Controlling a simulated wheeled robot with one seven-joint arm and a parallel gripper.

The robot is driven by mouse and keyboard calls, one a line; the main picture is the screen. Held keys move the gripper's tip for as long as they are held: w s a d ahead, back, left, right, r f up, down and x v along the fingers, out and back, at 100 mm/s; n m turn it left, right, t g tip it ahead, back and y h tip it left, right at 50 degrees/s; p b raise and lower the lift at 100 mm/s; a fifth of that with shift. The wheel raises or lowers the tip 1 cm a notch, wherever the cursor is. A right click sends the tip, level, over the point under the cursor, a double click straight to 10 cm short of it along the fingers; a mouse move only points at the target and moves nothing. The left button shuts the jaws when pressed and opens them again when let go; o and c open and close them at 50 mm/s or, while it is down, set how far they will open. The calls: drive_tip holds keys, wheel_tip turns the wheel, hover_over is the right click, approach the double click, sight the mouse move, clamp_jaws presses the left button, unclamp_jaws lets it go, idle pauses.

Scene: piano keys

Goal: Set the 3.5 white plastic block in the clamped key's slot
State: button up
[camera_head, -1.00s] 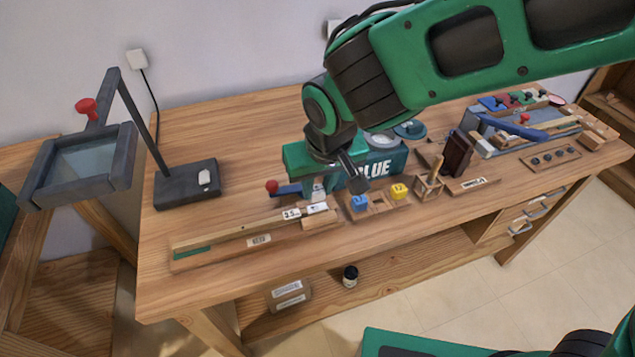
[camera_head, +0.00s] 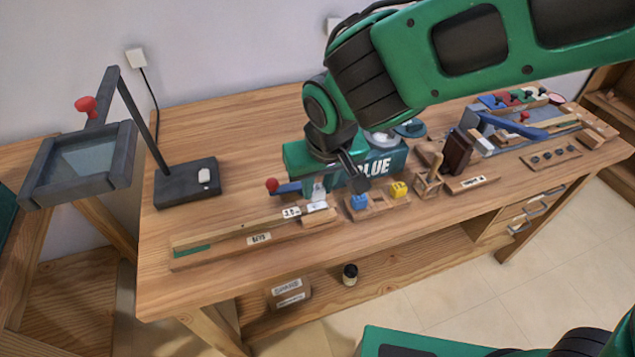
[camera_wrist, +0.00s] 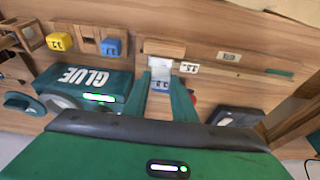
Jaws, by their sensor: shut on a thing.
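A blue block (camera_head: 359,201) and a yellow block (camera_head: 398,189) sit on a wooden holder right of the key. A green GLUE box (camera_head: 378,166) stands behind them. A magnifier stand (camera_head: 180,186) is at the left. The bench back left is clear.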

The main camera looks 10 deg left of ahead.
drive_tip(key=shift+f, duration=1.05)
idle(1.7)
drive_tip(key=o, duration=1.5)
drive_tip(key=shift+r, duration=3.5)
